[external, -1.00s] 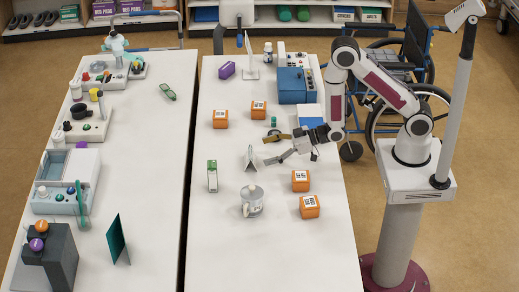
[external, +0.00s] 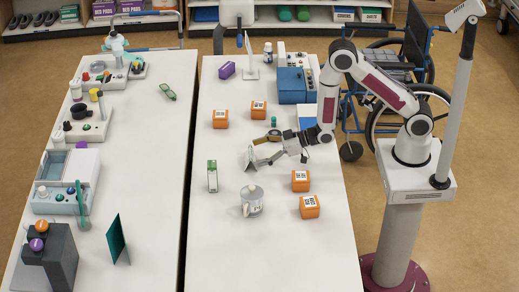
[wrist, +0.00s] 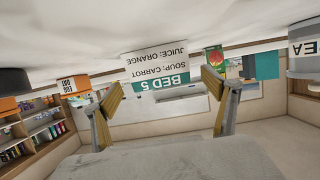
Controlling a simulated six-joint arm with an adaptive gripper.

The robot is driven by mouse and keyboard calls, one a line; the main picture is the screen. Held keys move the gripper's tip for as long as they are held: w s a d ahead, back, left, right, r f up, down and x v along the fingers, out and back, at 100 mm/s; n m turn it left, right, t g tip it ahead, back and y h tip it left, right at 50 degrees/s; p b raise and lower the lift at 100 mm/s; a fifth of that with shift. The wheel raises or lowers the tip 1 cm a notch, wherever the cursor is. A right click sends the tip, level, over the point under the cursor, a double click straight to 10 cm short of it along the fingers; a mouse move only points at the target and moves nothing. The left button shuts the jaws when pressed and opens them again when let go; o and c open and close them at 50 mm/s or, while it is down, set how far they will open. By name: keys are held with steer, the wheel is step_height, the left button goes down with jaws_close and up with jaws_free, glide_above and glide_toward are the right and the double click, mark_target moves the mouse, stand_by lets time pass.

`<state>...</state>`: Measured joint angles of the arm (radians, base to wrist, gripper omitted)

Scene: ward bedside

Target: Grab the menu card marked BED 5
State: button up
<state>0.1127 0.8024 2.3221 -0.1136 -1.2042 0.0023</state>
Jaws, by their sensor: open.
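The menu card (wrist: 158,65) is white with a green band reading BED 5, and lists soup carrot and juice orange. It looks upside down in the wrist view. In the external view the small folded card (external: 249,158) stands on the right-hand table. My gripper (external: 257,152) is low over the table, with its fingers reaching to the card from the right. In the wrist view my gripper (wrist: 163,82) is open, one finger on each side of the card.
Orange cubes (external: 300,181) stand to the right, and others (external: 220,119) farther back. A blue box (external: 291,85) is at the back. The table's front is clear.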

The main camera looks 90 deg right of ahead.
mark_target(252, 154)
steer(key=shift+x, duration=1.55)
steer(key=shift+r, duration=0.1)
steer(key=c, duration=1)
